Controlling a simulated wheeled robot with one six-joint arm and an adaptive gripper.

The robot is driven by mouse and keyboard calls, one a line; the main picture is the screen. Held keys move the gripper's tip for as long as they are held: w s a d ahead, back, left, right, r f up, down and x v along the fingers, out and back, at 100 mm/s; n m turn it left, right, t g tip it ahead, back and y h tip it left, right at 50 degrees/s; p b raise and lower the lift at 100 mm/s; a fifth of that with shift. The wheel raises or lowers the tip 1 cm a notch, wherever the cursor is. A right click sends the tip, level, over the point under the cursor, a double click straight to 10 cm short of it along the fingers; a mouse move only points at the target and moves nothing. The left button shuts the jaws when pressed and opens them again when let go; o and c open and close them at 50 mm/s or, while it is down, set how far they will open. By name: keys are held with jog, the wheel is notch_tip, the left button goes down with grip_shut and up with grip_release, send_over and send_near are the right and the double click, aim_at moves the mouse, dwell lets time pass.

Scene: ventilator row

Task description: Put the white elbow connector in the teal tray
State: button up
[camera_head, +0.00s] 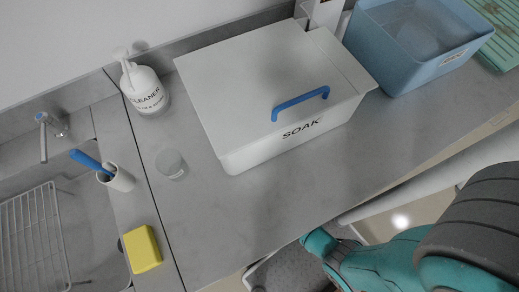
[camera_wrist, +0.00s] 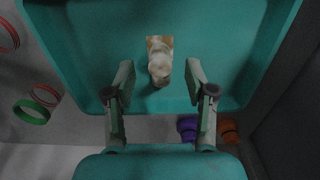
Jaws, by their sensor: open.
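In the wrist view, a whitish elbow-like piece (camera_wrist: 159,68) with a tan end shows against the floor of the teal tray (camera_wrist: 225,45); it looks like the white elbow connector. It seems to lie in the tray, near its near edge, though its height is hard to judge. My gripper (camera_wrist: 160,75) is open, with one finger on each side of the piece and a gap to both. The head view shows neither the tray nor the connector.
In the wrist view, a green ring (camera_wrist: 32,112) and red rings lie left of the tray; purple (camera_wrist: 188,128) and orange (camera_wrist: 229,130) pieces lie below right. In the head view, a white SOAK box (camera_head: 250,85), blue bin (camera_head: 415,45), cleaner bottle (camera_head: 145,88) and yellow sponge (camera_head: 142,249) occupy the counter.

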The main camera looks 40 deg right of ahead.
jog(key=shift+r, duration=3.15)
